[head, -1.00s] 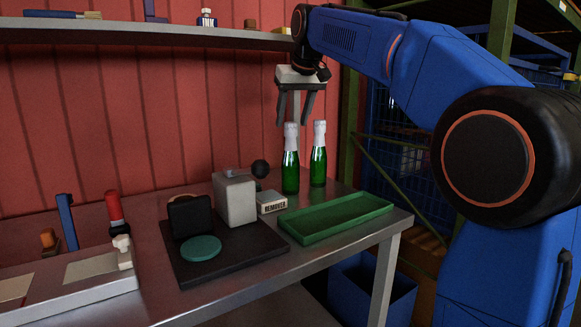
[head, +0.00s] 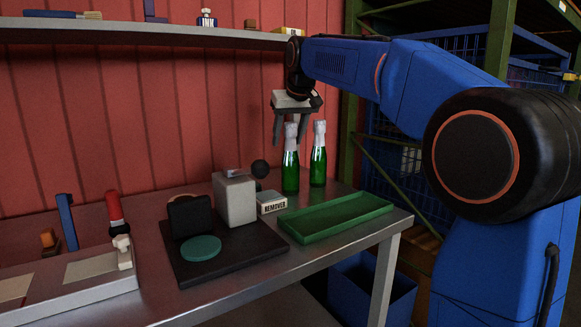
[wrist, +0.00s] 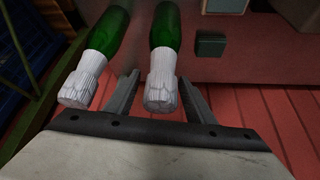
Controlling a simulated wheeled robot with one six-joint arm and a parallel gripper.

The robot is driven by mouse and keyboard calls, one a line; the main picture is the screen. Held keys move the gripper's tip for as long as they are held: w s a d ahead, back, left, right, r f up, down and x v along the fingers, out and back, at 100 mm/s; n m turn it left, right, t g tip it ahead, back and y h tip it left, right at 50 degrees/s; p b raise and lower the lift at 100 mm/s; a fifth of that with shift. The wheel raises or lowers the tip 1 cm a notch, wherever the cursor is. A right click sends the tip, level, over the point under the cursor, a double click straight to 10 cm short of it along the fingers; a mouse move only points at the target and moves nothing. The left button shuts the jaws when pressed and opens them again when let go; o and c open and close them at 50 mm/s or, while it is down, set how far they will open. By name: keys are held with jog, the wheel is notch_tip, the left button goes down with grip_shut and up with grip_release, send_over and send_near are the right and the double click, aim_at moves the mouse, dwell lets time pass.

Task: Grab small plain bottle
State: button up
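Two green bottles with white foil tops stand upright side by side at the back of the bench, a left bottle (head: 290,172) and a right bottle (head: 318,165). They look alike in size, and I cannot tell which is the small plain one. My gripper (head: 291,141) points down over the left bottle, fingers apart, with its tips around the height of the foil neck. In the wrist view, one foil top (wrist: 161,92) appears between the open fingers, and the other bottle's foil top (wrist: 83,80) is outside them to the left. I see no grip on either.
A green tray (head: 335,228) lies in front of the bottles. A box marked REMOVER (head: 272,203) and a pale block device (head: 235,200) on a dark base stand to the left. A shelf (head: 150,34) runs along the red wall above.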

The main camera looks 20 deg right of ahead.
grip_shut()
